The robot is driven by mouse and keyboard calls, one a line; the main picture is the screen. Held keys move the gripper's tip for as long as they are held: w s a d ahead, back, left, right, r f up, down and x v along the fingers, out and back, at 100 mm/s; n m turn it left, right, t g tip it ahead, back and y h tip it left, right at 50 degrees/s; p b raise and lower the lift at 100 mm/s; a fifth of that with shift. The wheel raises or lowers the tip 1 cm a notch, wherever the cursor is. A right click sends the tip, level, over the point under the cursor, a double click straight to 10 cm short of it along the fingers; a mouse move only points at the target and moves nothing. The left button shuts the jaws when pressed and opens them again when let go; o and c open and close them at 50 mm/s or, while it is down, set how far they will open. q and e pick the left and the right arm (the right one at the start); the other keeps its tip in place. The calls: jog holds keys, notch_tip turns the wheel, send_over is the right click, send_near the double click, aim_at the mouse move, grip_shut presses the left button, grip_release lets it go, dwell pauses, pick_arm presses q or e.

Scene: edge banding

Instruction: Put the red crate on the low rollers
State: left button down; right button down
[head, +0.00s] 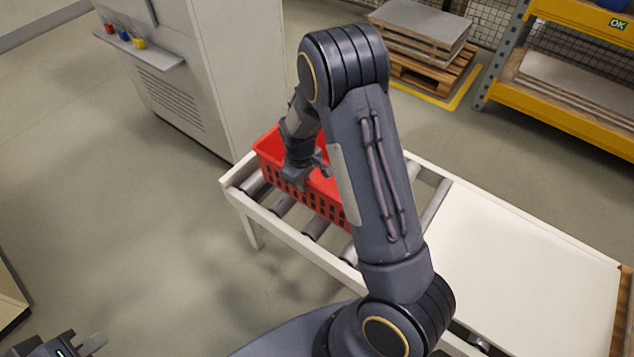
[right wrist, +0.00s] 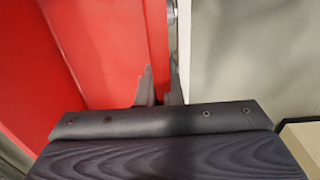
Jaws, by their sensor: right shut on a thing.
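The red crate (head: 325,205) has slotted side walls and is over the rollers (head: 316,227) of the low white-framed conveyor. It looks level and rests on the rollers or is very close above them; I cannot tell which. My right gripper (head: 308,176) is shut on the crate's near side wall. In the right wrist view the red crate (right wrist: 95,55) fills the left side, and the fingertips of my right gripper (right wrist: 162,88) close at its wall. My right arm hides the crate's right end. My left gripper (head: 82,346) is at the bottom left corner, partly cut off, away from the crate.
A white flat tabletop (head: 510,265) adjoins the rollers on the right. A grey cabinet (head: 190,80) with a small shelf stands behind the roller end. A pallet with sheets (head: 425,40) and a yellow rack (head: 570,90) stand at the back. The floor at left is clear.

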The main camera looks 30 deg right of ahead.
aim_at(313, 177)
jog(key=w+d+f, duration=0.4)
jog(key=d+f, duration=0.1)
jog(key=shift+w+f, duration=0.1)
jog(key=shift+f, duration=0.15)
jog(key=shift+w+d+f+b, duration=0.3)
jog(key=shift+d+f, duration=0.1)
jog(key=shift+f, duration=0.25)
jog(key=shift+w+d+f, duration=0.1)
jog(key=shift+w+f, duration=0.05)
jog(key=shift+f, duration=1.45)
jog(key=shift+f, duration=0.2)
jog(key=c, duration=1.6)
grip_release()
jog(key=shift+r, duration=0.1)
